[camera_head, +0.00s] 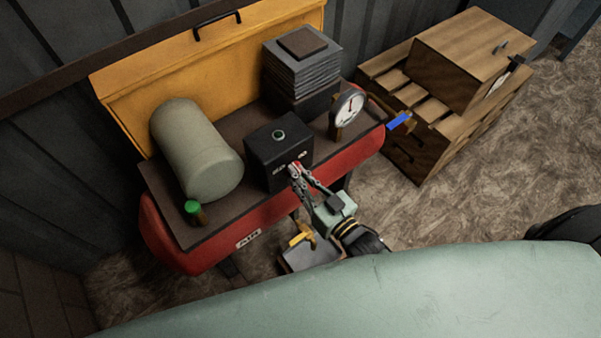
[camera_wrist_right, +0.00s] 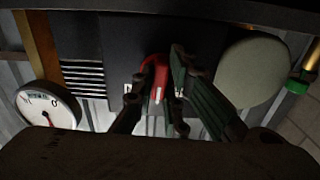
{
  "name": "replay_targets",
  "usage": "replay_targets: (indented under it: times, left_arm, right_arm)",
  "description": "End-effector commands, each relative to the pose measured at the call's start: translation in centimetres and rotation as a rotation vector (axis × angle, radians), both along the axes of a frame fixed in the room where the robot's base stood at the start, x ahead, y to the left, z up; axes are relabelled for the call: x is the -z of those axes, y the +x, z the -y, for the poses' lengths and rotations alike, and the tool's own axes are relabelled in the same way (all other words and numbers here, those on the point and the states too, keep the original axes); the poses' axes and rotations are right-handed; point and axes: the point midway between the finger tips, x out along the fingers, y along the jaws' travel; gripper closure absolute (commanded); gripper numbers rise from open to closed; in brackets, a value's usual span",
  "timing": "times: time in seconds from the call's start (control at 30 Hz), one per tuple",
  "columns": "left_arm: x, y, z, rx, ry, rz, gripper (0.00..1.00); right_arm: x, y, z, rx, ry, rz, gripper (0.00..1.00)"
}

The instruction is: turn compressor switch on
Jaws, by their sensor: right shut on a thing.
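The red compressor (camera_head: 198,251) has a black control box (camera_head: 268,160) on its top plate. A small red switch knob (camera_head: 294,170) sits on the front of this box. The knob also shows in the right wrist view (camera_wrist_right: 156,74), with a pale mark on its lower part. My right gripper (camera_head: 297,178) is at the front of the box, with its fingers closed around the knob, which partly hide it in the head view. In the right wrist view the gripper (camera_wrist_right: 155,84) has fingers on both sides of the knob. My left gripper is not in view.
A pressure gauge (camera_head: 348,108), a finned block (camera_head: 300,70), a grey-green tank (camera_head: 190,150) and a green cap (camera_head: 192,207) stand around the box. A blue valve handle (camera_head: 399,121) sticks out at the right end. A wooden crate (camera_head: 462,65) rests on pallets beyond.

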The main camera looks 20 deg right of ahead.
Motion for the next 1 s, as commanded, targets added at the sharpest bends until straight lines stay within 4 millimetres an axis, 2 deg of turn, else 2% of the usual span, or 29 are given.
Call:
replay_targets:
  times: [0.6,1.0]
  left_arm:
    - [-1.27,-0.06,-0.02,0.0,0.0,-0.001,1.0]
    - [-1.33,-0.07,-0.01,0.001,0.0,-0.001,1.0]
  right_arm:
    - [0.03,-0.02,0.01,0.0,0.514,-0.188,1.0]
    - [0.09,-0.06,-0.01,0.001,0.685,-0.252,1.0]
